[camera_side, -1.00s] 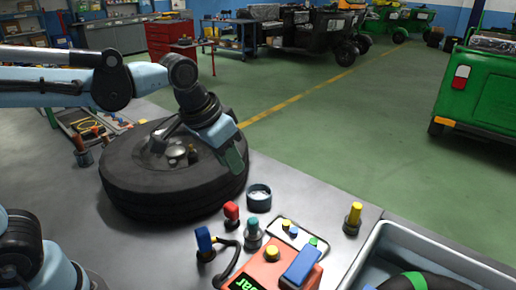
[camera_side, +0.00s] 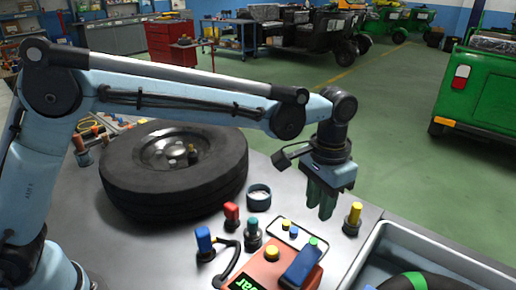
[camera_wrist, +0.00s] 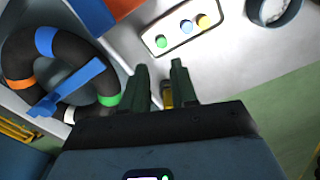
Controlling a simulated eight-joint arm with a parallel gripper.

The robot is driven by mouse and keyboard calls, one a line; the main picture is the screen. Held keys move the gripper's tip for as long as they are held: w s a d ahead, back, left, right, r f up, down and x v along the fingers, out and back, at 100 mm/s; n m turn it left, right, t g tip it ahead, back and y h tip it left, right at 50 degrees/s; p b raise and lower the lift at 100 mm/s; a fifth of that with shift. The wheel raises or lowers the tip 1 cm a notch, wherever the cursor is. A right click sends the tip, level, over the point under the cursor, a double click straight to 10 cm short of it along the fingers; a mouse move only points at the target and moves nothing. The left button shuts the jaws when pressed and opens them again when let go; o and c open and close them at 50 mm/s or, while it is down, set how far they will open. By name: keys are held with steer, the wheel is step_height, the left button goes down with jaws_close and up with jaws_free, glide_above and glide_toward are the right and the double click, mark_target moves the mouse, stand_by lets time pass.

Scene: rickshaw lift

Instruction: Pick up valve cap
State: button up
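Small yellow, blue and green caps sit on a white dish; the yellow cap (camera_side: 286,225) and blue cap (camera_side: 293,231) show in the side view. In the wrist view the dish (camera_wrist: 151,40) is beyond my fingertips, with a green cap (camera_wrist: 161,41), a blue cap (camera_wrist: 186,26) and a yellow cap (camera_wrist: 203,21). Which one is the valve cap I cannot tell. My gripper (camera_side: 320,212) points down above the bench, right of the dish. Its fingers (camera_wrist: 161,67) are apart and hold nothing visible. A yellow-topped piece (camera_side: 354,216) stands beside it and shows between the fingers in the wrist view (camera_wrist: 167,97).
A tyre (camera_side: 122,183) lies at the left of the bench. A small dark cup (camera_side: 259,199), red, blue and teal-topped pieces and an orange box (camera_side: 258,278) stand in front. A grey tray (camera_side: 440,250) with a dark ring is at the right front.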

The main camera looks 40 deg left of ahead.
mark_target(313, 241)
steer(key=f, duration=1)
steer(key=shift+w+f, duration=0.2)
steer(key=shift+f, duration=0.1)
steer(key=shift+c, duration=0.4)
steer(key=c, duration=0.4)
